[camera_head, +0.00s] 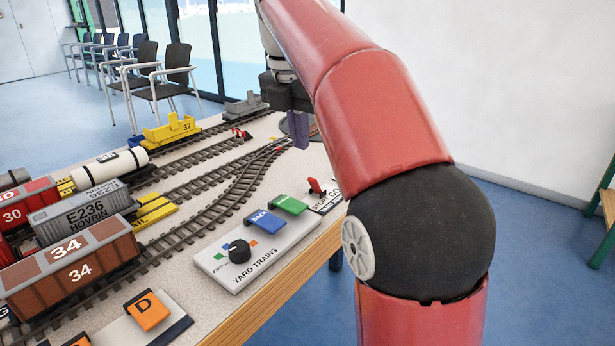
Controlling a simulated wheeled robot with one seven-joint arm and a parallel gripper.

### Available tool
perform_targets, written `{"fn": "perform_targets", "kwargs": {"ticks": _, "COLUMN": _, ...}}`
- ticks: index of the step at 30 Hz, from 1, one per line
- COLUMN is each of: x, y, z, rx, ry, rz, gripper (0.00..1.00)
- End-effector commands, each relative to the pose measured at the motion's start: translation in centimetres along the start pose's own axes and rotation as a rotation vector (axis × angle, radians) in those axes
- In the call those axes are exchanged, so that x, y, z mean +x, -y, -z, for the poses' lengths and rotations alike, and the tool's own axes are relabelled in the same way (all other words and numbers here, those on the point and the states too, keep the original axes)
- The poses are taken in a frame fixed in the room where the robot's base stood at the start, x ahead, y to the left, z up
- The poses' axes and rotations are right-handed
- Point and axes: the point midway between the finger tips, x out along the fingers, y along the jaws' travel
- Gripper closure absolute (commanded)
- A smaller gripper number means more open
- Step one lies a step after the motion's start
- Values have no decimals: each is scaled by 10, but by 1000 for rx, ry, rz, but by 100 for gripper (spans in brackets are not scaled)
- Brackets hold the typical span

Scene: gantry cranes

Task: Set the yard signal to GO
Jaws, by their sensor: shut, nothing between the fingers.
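A small red lever (315,186) stands on a white and black plate (330,201) whose lettering seems to read STOP and GO. The lever stands near the STOP lettering, at the table's right edge, partly beside my red arm. My gripper (299,145) points down above the far right part of the table, beyond the lever and apart from it. Its purple fingers are shut and empty. My arm covers part of the table edge and whatever lies behind it.
A YARD TRAINS panel (256,250) with a black knob (239,251), a blue BACK switch (265,222) and a green switch (290,205) lies nearer than the lever. Tracks (215,205) and several wagons fill the table's left. An orange D switch (147,310) is in front.

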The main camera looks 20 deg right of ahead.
Motion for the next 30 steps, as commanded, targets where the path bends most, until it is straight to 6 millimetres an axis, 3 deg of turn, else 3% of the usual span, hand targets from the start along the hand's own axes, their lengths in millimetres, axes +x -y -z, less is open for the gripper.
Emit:
{"fn": "perform_targets", "kwargs": {"ticks": 5, "x": 9, "y": 0, "z": 0, "rx": 1, "ry": 0, "rz": 0, "gripper": 100}}
{"fn": "perform_targets", "kwargs": {"ticks": 19, "x": 86, "y": 0, "z": 1, "rx": 1, "ry": -1, "rz": 0, "gripper": 100}}
{"fn": "perform_targets", "kwargs": {"ticks": 30, "x": 100, "y": 0, "z": 0, "rx": 2, "ry": 0, "rz": -1, "gripper": 100}}
